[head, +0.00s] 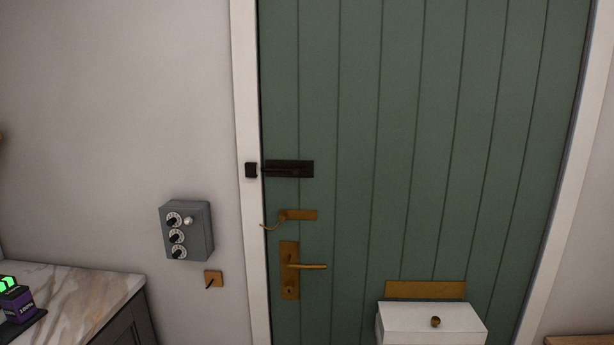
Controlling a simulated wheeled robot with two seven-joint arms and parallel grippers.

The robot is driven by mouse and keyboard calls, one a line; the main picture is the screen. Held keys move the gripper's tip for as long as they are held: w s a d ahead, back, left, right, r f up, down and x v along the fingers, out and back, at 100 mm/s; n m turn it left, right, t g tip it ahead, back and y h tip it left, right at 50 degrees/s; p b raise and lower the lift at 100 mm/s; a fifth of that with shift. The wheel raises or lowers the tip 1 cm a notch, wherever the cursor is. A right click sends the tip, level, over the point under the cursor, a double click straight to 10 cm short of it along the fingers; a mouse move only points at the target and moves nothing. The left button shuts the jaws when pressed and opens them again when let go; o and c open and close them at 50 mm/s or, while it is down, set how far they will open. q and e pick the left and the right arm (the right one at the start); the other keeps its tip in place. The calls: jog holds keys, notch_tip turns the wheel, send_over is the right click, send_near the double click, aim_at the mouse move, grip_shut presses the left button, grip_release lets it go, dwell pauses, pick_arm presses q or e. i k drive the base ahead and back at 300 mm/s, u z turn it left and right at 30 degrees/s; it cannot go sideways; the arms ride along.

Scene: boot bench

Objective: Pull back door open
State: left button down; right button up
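The back door (425,140) is green with vertical plank grooves and stands shut in a white frame (247,100). A brass lever handle (308,266) on a tall brass plate (290,283) is near its left edge, the lever pointing right. Above it is a small brass hook latch (298,215), its curved end reaching left toward the frame. Higher up, a dark slide bolt (290,169) lines up with a dark keeper (251,170) on the frame; I cannot tell clearly whether the bolt sits in it. Neither gripper is in view.
A white box with a brass knob (435,321) stands in front of the door's lower part, below a brass plate (425,289). A grey dial box (187,231) and a small brass switch (213,279) are on the left wall. A marble counter (85,290) is at lower left.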

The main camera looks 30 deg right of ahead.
aim_at(430, 136)
jog(key=z, duration=0.95)
